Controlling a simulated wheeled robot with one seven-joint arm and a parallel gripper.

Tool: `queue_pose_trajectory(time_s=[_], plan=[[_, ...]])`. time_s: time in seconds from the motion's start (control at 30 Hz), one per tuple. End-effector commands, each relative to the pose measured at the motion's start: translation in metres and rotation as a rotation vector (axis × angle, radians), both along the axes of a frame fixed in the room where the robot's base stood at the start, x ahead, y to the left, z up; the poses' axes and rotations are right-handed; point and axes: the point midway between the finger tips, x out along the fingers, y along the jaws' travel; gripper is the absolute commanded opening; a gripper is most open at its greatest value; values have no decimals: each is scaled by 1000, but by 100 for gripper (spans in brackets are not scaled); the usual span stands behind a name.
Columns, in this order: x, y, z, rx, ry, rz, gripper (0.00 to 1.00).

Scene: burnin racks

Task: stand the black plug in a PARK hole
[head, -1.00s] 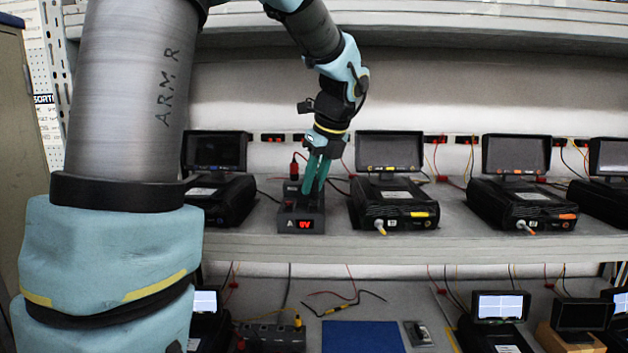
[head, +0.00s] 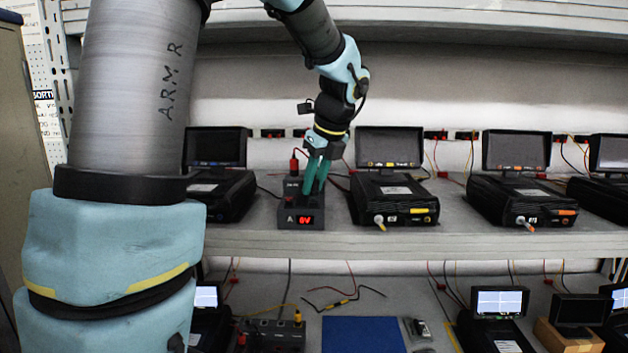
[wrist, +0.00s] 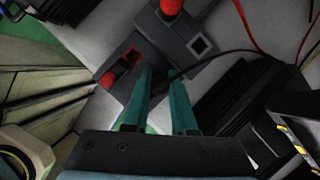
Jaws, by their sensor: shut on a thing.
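In the wrist view my gripper (wrist: 162,88) is shut on the black plug, which is mostly hidden by the fingers. A black cable (wrist: 215,56) runs from near the fingertips to the right. I cannot read PARK beside either, nor tell whether the plug touches the box. A red plug (head: 294,166) stands upright at the box's back left.
Black units with screens stand left (head: 222,193) and right (head: 393,205) of the box on the upper shelf (head: 450,238). Thin red and black cables lie behind. The lower shelf holds a blue mat (head: 362,335) and more units. A strip of shelf front is clear.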

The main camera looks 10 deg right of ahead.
Motion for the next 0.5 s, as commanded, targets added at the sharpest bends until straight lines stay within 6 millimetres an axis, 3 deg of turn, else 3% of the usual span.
queue_pose_trajectory(time_s=[0.23, 0.27, 0.5], plan=[[0, 0, -1, 0, 0, 0, 0], [0, 0, -1, 0, 0, 0, 26], [0, 0, 0, -1, -2, -1, 53]])
